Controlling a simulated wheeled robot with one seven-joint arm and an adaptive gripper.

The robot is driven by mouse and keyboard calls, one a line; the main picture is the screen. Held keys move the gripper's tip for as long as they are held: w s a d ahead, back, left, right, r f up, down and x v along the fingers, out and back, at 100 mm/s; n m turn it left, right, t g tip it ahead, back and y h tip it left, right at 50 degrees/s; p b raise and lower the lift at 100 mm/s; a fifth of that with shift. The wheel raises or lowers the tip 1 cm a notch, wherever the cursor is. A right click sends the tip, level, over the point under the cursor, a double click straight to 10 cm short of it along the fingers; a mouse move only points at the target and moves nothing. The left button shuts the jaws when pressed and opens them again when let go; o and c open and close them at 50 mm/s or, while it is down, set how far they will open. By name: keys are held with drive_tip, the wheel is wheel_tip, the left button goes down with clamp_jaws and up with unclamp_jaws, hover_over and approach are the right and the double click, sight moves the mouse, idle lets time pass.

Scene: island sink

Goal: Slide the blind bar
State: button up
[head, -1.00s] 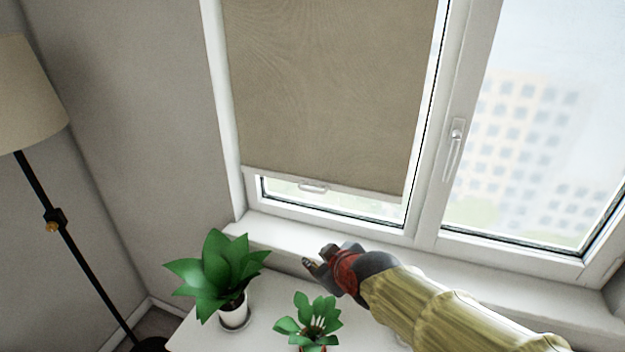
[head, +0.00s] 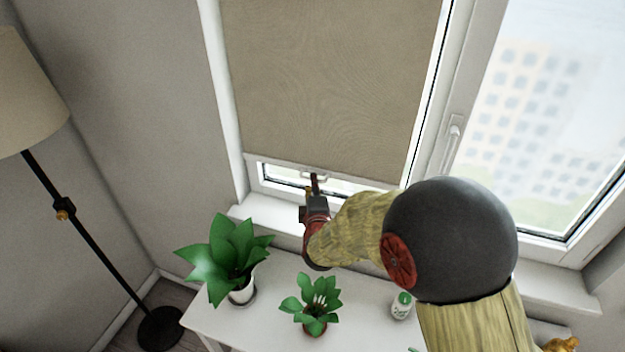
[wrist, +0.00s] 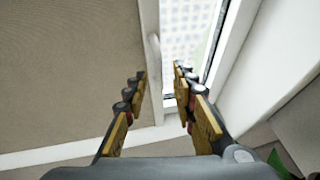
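A beige roller blind (head: 320,80) covers most of the left window, with a white bar (head: 350,180) along its lower edge. A small loop handle (head: 316,175) sits on the bar. My gripper (head: 313,183) points up at the handle, its tips overlapping it in the head view. In the wrist view my gripper (wrist: 160,72) is open, with a gap between the fingers. The blind (wrist: 60,70) fills the left there, and the handle (wrist: 154,48) shows just beyond the gap, nearer the left finger. Contact cannot be told.
A white table below the sill holds a large potted plant (head: 225,260), a smaller plant (head: 314,303) and a white-green container (head: 401,305). A floor lamp (head: 62,208) stands at left. A window handle (head: 453,142) is on the frame at right.

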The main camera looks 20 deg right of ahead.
drive_tip(key=shift+x, duration=1.8)
drive_tip(key=shift+c, duration=0.4)
clamp_jaws()
